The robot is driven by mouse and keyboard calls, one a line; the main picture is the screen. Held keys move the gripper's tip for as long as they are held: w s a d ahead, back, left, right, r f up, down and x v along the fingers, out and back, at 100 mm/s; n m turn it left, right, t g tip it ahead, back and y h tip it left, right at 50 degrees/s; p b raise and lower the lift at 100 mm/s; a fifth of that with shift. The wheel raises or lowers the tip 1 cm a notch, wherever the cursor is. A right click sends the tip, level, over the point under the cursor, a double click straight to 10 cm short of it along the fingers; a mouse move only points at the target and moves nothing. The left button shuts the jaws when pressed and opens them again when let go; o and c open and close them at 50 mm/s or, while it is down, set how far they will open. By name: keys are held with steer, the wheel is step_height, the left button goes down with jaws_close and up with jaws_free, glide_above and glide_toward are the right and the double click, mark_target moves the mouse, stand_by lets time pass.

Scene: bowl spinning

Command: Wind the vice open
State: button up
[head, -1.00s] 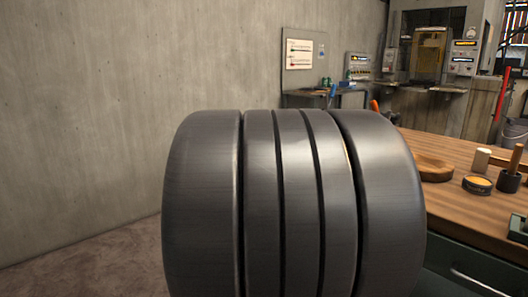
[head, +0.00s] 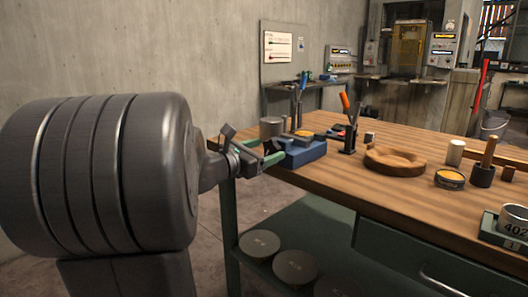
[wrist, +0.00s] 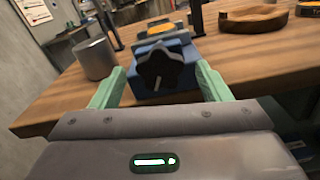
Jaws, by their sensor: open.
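The blue vice (head: 305,154) sits at the near left corner of the wooden bench. In the wrist view the vice (wrist: 184,50) faces me with a black lobed knob (wrist: 165,70) on its front. A white line on the knob points down and slightly left. A round yellow-orange piece lies on top of the vice. My gripper (head: 270,152) is open at the knob. In the wrist view its two green fingers (wrist: 160,72) stand left and right of the knob, with gaps on both sides. How far the fingertips overlap the knob in depth is hard to tell.
A grey cylinder (wrist: 96,59) stands close left of the vice. A tool holder (head: 348,138) with an orange-handled tool stands right of it. A wooden dish (head: 395,161), a round tin (head: 449,179) and a mug (head: 512,219) are further right. Round discs lie on the shelf below.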

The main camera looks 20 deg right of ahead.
steer(key=shift+x, duration=0.75)
steer(key=c, duration=1)
steer(key=shift+o, duration=0.2)
